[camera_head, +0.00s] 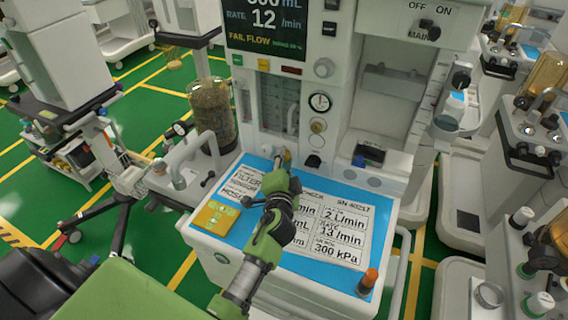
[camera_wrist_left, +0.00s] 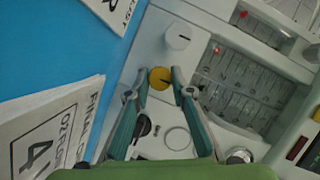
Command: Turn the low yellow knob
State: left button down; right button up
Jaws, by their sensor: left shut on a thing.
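The low yellow knob (camera_wrist_left: 160,77) is a small round knob with a dark pointer line, on the cart's pale front panel. In the left wrist view it sits between the fingertips of my left gripper (camera_wrist_left: 160,82), which is shut on its sides. In the head view my left gripper (camera_head: 283,160) reaches the lower panel above the blue worktop, and its wrist and fingers mostly hide the knob. My right gripper is in neither view.
A white knob (camera_wrist_left: 178,36) and a black knob (camera_wrist_left: 143,125) flank the yellow one. The blue worktop (camera_head: 320,272) carries printed cards, a yellow box (camera_head: 215,217) and an orange-capped item (camera_head: 367,282). A granule-filled canister (camera_head: 211,112) stands left. Other carts stand close at right.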

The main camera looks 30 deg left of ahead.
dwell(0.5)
pick_arm(q)
jog(key=c, duration=2)
grip_release()
jog(key=shift+c, duration=0.2)
jog(key=shift+s+d, duration=0.1)
jog(key=v, duration=0.7)
jog(key=shift+s, duration=0.15)
